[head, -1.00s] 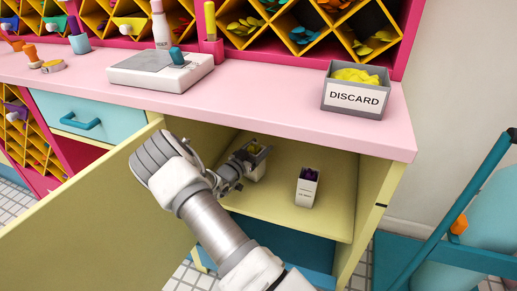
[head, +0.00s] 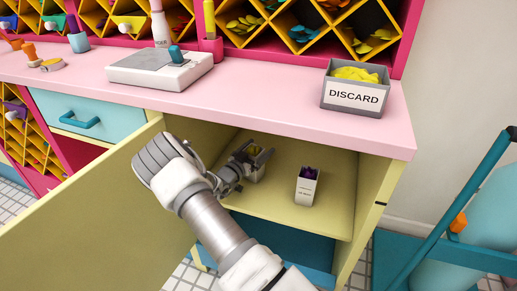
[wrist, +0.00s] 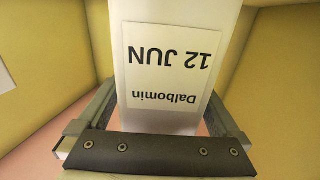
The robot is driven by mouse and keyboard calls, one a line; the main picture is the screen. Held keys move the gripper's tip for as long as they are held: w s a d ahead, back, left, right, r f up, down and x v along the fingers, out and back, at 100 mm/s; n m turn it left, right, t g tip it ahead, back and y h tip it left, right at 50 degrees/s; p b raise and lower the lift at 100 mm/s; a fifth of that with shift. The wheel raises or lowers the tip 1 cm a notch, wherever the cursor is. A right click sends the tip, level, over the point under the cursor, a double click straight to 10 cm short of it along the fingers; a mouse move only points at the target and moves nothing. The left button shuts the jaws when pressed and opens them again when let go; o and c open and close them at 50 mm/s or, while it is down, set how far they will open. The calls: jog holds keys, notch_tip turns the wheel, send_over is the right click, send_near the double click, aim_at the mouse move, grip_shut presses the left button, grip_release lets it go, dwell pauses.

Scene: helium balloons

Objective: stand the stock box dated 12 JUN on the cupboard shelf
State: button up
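The stock box dated 12 JUN (wrist: 165,65) fills the middle of the wrist view, its label reading "Dalbomin 12 JUN" upside down.
A second white box (head: 307,187) with purple contents stands to the right on the shelf. The open cupboard door (head: 90,215) is at left, near my arm. The pink counter (head: 260,105) overhangs the shelf and carries a grey DISCARD bin (head: 355,92).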

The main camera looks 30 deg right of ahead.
jog(key=s+d+p+v, duration=0.1)
jog(key=s+p+v, duration=0.1)
jog(key=v, duration=1.4)
jog(key=shift+s+a, duration=0.15)
jog(key=shift+s, duration=0.15)
dwell(0.4)
dwell(0.5)
